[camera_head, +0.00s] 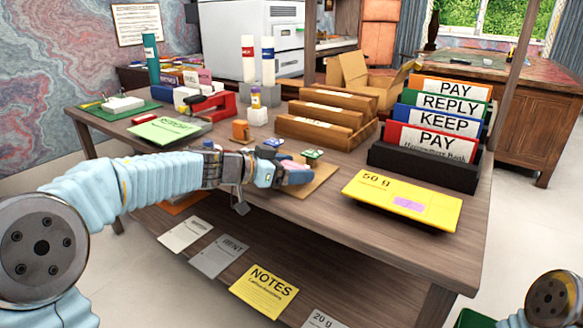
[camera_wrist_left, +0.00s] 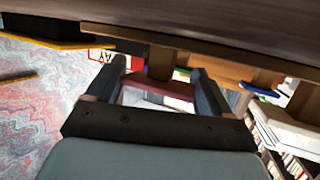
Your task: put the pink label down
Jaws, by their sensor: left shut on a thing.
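My left gripper (camera_head: 300,176) reaches in from the left over the desk's front edge, beside a tan board (camera_head: 318,182). In the left wrist view the gripper's two dark fingers (camera_wrist_left: 160,76) stand apart, with a pinkish-red strip (camera_wrist_left: 166,91) seen between them. I take this strip to be the pink label, but its outline is partly hidden and its contact with the fingers is unclear. My right gripper is not in view.
A yellow 50 g envelope (camera_head: 385,207) with a pinkish-purple patch lies right of my gripper, near the front edge. Behind it stands a black rack (camera_head: 424,170) of coloured cards. Wooden trays (camera_head: 318,133) stand behind the gripper. Paper cards (camera_head: 264,291) lie on a lower shelf.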

